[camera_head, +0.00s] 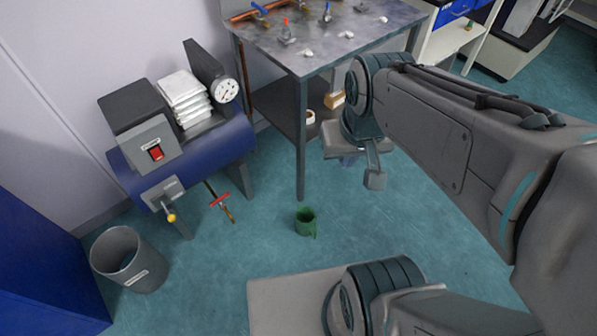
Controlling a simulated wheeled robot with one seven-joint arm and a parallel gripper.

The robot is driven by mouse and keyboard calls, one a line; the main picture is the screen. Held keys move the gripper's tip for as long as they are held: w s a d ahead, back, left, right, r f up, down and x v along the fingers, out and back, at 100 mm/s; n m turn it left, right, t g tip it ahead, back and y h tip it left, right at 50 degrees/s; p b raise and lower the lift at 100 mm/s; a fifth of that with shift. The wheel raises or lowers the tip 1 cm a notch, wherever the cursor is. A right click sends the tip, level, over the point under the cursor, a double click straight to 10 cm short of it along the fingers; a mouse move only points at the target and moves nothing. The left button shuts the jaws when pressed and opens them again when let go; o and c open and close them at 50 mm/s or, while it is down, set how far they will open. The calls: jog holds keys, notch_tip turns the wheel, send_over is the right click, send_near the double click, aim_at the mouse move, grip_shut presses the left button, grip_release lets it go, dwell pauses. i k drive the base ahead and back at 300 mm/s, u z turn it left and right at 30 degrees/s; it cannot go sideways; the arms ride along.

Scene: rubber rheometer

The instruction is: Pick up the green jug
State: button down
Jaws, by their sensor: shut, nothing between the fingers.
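The green jug (303,224) stands upright on the teal floor, in front of the metal table's near leg. Its open mouth faces up and its handle is on the right side. My arm reaches in from the right, and my gripper (375,180) hangs at its end, up and to the right of the jug in the picture. The gripper is shut and empty, clear of the jug. Its fingers are small in this view and partly hidden by the wrist.
A metal table (300,62) with valves stands behind the jug, its leg close by. A blue tank machine (215,148) with a gauge and a grey bin (125,262) are at left. Floor around the jug is clear.

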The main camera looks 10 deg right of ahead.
aim_at(306, 218)
jog(key=k, duration=0.65)
jog(key=z, duration=0.45)
jog(key=i, duration=1.3)
jog(key=u, duration=0.3)
